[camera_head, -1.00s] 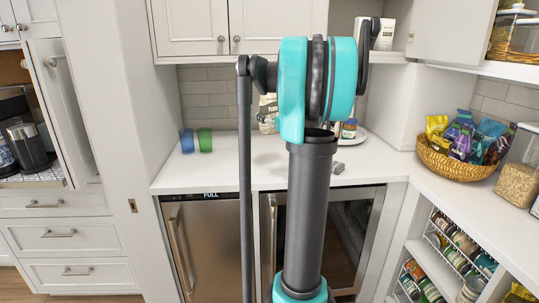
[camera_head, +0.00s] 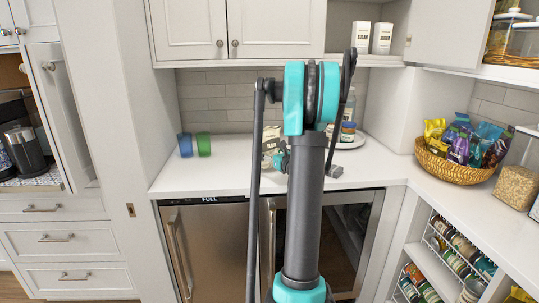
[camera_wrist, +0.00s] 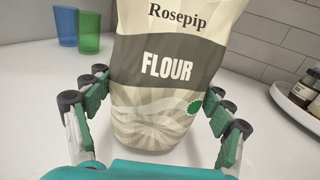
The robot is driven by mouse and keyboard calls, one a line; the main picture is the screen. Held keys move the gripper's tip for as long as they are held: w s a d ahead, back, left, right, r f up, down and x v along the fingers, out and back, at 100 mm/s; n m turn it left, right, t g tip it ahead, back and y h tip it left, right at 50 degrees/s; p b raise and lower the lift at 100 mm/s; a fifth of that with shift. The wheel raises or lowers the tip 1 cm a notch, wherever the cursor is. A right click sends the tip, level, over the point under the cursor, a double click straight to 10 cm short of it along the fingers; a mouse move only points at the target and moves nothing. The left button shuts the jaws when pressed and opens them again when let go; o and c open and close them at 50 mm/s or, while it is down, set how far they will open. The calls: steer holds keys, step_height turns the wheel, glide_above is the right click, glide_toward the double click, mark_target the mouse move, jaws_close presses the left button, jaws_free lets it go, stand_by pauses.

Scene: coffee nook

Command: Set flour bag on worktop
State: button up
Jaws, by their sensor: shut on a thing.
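The flour bag (camera_wrist: 165,70), cream with a dark band reading "FLOUR", fills the middle of the wrist view. My gripper (camera_wrist: 158,86) is shut on it, with padded fingers at its left and right sides. In the head view the flour bag (camera_head: 269,141) shows partly, left of my arm, which hides the rest of it. It is over the white worktop (camera_head: 222,175), near the back. Its base looks close to the surface, but I cannot tell whether it touches.
A blue cup (camera_head: 185,145) and a green cup (camera_head: 203,144) stand left of the bag. A round tray (camera_head: 352,142) with jars is to its right. A wicker basket (camera_head: 455,172) of packets sits farther right. The worktop's front left is clear.

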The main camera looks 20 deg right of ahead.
steer(key=shift+f, duration=0.7)
steer(key=o, duration=1.8)
steer(key=shift+f, duration=0.1)
steer(key=shift+o, duration=0.2)
